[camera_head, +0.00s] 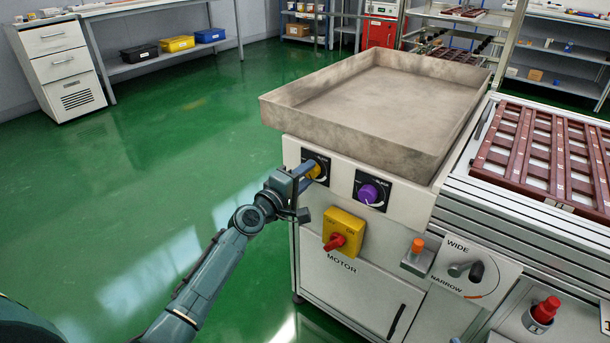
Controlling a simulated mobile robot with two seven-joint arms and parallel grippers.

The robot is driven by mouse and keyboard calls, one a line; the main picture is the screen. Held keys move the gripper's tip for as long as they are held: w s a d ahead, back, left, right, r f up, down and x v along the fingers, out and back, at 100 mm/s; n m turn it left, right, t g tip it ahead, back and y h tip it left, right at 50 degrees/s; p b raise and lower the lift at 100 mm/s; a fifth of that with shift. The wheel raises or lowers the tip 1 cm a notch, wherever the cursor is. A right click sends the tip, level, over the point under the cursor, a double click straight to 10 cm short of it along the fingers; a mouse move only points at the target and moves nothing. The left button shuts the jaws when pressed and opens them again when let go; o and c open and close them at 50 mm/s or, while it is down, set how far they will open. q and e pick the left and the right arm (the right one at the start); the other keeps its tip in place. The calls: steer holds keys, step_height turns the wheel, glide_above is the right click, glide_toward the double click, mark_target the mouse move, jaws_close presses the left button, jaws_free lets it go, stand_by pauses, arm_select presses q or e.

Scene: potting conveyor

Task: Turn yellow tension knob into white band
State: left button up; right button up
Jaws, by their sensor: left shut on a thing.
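The yellow tension knob (314,171) sits on a black dial plate (322,160) at the upper left of the machine's white front panel. My left gripper (309,174) reaches it from the left and is shut on it, with the fingers covering part of the knob. A white arc shows on the dial plate beside the knob, but it is too small and too covered to tell where the knob points against the white band. My right gripper is not in view.
A purple knob (369,194) is close on the right. Below are a yellow motor switch with a red handle (337,241), an orange button (417,246) and a wide-narrow lever (474,270). A grey tray (360,140) overhangs the panel. The green floor at left is clear.

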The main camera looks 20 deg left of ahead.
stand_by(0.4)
arm_select(q)
steer(key=o, duration=1)
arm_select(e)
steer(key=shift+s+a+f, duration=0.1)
arm_select(q)
steer(key=p+v, duration=0.1)
steer(key=v, duration=1.2)
steer(key=shift+s, duration=0.1)
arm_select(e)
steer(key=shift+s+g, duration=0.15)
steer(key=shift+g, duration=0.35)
arm_select(q)
steer(key=shift+r, duration=0.1)
